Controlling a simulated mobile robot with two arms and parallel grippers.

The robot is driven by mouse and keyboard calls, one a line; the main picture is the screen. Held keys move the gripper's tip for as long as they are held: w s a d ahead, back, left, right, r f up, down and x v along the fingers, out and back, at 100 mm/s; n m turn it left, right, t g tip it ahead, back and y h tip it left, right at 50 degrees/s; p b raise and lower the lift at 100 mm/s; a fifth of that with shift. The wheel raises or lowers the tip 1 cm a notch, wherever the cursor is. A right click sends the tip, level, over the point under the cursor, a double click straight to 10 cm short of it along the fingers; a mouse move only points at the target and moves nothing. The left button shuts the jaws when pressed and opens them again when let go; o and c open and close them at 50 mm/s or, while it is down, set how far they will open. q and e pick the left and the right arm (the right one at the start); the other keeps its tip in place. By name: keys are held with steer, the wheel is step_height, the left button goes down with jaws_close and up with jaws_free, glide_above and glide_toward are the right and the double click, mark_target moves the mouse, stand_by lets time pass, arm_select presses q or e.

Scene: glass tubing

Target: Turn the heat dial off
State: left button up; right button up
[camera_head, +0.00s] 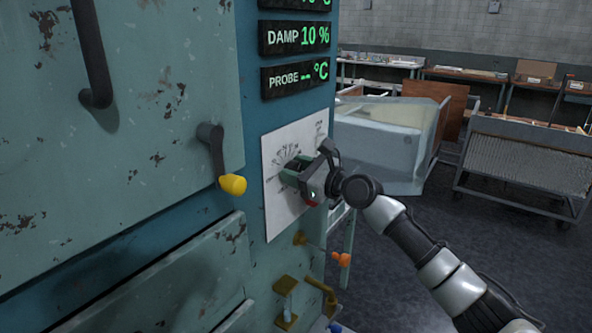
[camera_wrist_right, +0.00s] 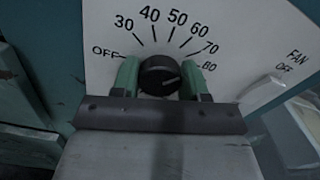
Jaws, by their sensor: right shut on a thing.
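The heat dial (camera_wrist_right: 160,72) is a round black knob on a white scale plate (camera_wrist_right: 225,45) marked OFF, then 30 to 80. A pale mark on the knob points to the right, roughly toward the 80 side; its exact setting is hard to read. My right gripper (camera_wrist_right: 161,80) is shut on the dial, with one green-padded finger on each side. In the head view my right gripper (camera_head: 294,168) reaches the white plate (camera_head: 283,212) on the cabinet front and covers most of the dial. My left gripper is not in view.
A lever with a yellow end (camera_head: 232,184) sticks out left of the plate. An orange knob (camera_head: 341,259) and brass fittings (camera_head: 287,285) are below. A fan control (camera_wrist_right: 262,93) is right of the dial. A glass-like tank (camera_head: 380,140) and a cart (camera_head: 520,160) stand behind.

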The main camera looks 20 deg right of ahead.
steer(key=n, duration=0.5)
steer(key=shift+f+n, duration=0.1)
steer(key=shift+n, duration=0.3)
steer(key=n+b, duration=0.1)
steer(key=n, duration=0.1)
steer(key=shift+n, duration=0.4)
steer(key=n+b, duration=0.1)
steer(key=n, duration=0.2)
steer(key=shift+f+n+b, duration=0.15)
steer(key=shift+n+b, duration=0.15)
steer(key=shift+b, duration=0.1)
steer(key=n+b, duration=0.2)
steer(key=n, duration=0.1)
steer(key=shift+n, duration=0.3)
steer(key=n+b, duration=0.2)
steer(key=n, duration=0.2)
steer(key=shift+f+n, duration=0.1)
steer(key=shift+n, duration=0.2)
steer(key=n+b, duration=0.2)
steer(key=n, duration=0.1)
steer(key=shift+f, duration=0.1)
steer(key=shift+n+b, duration=0.7)
steer(key=shift+n, duration=1)
